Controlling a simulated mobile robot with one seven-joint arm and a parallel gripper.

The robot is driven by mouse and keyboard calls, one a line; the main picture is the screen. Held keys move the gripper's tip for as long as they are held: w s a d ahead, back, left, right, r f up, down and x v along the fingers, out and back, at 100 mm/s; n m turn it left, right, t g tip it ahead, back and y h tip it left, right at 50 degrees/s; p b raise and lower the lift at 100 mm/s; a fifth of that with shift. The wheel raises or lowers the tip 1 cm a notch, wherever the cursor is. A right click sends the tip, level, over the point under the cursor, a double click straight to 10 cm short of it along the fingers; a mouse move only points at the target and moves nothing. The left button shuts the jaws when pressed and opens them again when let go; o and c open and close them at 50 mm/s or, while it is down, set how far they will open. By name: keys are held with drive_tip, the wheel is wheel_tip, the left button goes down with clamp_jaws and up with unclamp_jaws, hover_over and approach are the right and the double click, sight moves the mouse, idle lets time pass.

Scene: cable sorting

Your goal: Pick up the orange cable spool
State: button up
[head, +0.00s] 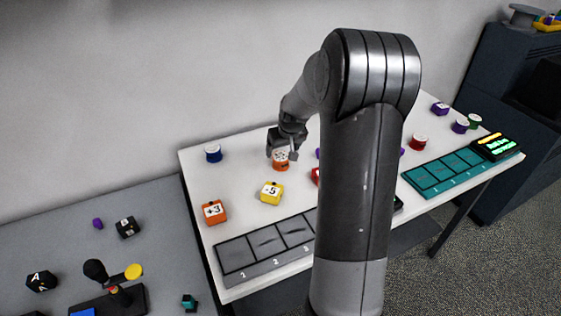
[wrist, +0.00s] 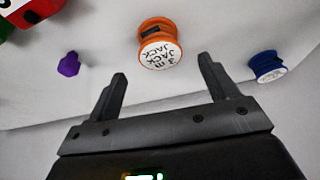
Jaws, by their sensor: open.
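The orange cable spool (head: 281,161) stands on the white table, just below my gripper in the head view. In the wrist view the orange spool (wrist: 158,46) shows its white lettered face, beyond the fingertips and between their lines. My gripper (wrist: 162,80) is open and empty, with its two dark fingers apart. In the head view my gripper (head: 290,145) is close to the spool; I cannot tell from there whether it touches.
A blue spool (head: 214,153) stands to the left, a yellow block (head: 271,192) in front and an orange block (head: 214,212) front left. A grey numbered tray (head: 238,254) lies along the front edge. A small purple thing (wrist: 69,64) lies near the spool. My arm hides the table's middle.

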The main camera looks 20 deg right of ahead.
sight(281, 156)
drive_tip(key=shift+x, duration=3.15)
drive_tip(key=shift+s+f, duration=0.1)
drive_tip(key=shift+s, duration=0.05)
drive_tip(key=c, duration=1.1)
